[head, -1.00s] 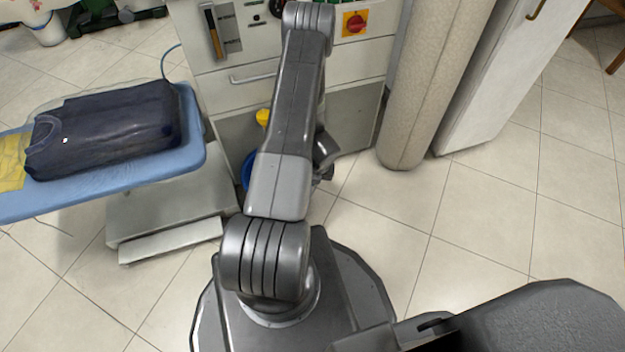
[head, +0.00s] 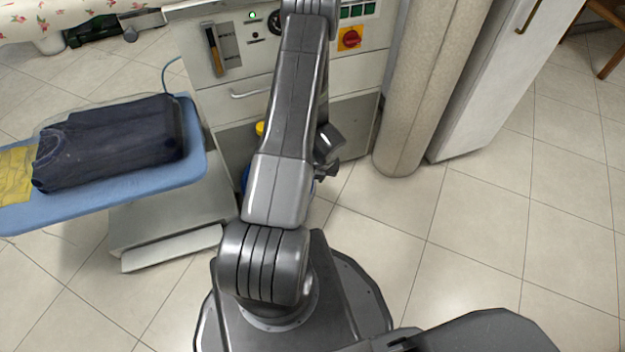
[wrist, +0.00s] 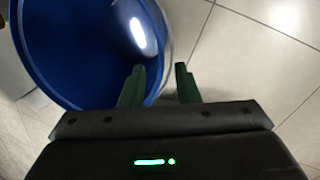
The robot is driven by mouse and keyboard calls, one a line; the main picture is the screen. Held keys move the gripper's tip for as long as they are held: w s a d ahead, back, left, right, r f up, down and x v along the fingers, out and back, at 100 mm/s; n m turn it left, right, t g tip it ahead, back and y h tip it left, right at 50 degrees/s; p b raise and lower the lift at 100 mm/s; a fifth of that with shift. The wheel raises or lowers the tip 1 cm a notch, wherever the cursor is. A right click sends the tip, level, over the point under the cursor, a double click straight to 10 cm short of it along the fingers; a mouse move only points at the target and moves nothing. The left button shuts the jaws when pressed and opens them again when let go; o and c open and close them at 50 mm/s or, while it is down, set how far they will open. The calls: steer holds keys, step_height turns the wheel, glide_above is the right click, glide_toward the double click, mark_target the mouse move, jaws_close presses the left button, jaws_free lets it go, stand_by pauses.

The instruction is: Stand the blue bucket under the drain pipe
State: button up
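The blue bucket (wrist: 85,45) fills the upper left of the wrist view, and I look into its open top. My gripper (wrist: 160,72) is open there. Its left green finger overlaps the bucket's inside and its right finger is over the floor, with the bucket's rim between them. I cannot tell whether either finger touches the wall. In the head view only a sliver of the bucket (head: 245,178) shows behind my arm; my gripper (head: 326,172) is small and partly hidden at the arm's far end. I cannot make out a drain pipe in either view.
A pale machine with a red knob (head: 349,38) stands behind my arm, with a yellow part (head: 260,128) low on its front. An ironing board (head: 190,165) with dark folded clothing is at left. A beige column (head: 425,100) and white cabinet (head: 490,90) stand right. Floor at right is clear.

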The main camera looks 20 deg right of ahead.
steer(key=shift+v, duration=1.2)
